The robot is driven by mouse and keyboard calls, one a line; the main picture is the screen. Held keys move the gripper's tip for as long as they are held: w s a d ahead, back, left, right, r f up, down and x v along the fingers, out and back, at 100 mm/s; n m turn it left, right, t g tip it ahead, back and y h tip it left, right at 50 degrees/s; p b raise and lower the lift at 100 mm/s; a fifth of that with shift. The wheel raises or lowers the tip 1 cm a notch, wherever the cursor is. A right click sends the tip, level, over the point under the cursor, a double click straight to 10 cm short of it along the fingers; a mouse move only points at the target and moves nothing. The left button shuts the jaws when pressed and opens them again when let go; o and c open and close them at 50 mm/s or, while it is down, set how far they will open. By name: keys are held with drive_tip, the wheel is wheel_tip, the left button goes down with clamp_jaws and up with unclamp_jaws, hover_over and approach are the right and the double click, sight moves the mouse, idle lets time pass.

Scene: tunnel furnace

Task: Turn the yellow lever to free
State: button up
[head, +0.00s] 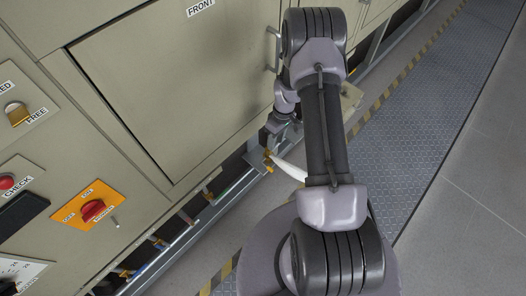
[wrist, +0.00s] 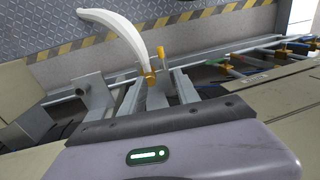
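A yellow-brass lever (head: 18,113) sits on the cream panel at the left edge of the head view. A label reading "FREE" is at its lower right, and a partly cut-off label ending in "ED" is above it. The lever does not show in the wrist view. My gripper (wrist: 155,85) is well to the right of it, low beside the furnace side. Its two grey fingers stand apart in the wrist view, with no object clearly gripped. In the head view my gripper is small and partly hidden by my arm.
A white curved handle (wrist: 117,32) with yellow fittings is close beyond my gripper. A red knob on an orange plate (head: 93,210) and a red button (head: 6,182) are below the lever. A large cabinet door (head: 180,80) fills the middle. The patterned walkway (head: 405,140) is clear.

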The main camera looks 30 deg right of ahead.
sight(268, 167)
drive_tip(key=a+f+b, duration=0.1)
drive_tip(key=f+b, duration=0.1)
drive_tip(key=f, duration=0.3)
drive_tip(key=f+b, duration=0.2)
drive_tip(key=f, duration=0.4)
drive_tip(key=s+a+f+b, duration=0.1)
drive_tip(key=f, duration=0.4)
drive_tip(key=shift+a+f+b, duration=0.15)
drive_tip(key=shift+a+b, duration=0.2)
drive_tip(key=shift+b, duration=0.05)
clamp_jaws()
drive_tip(key=shift+s, duration=0.1)
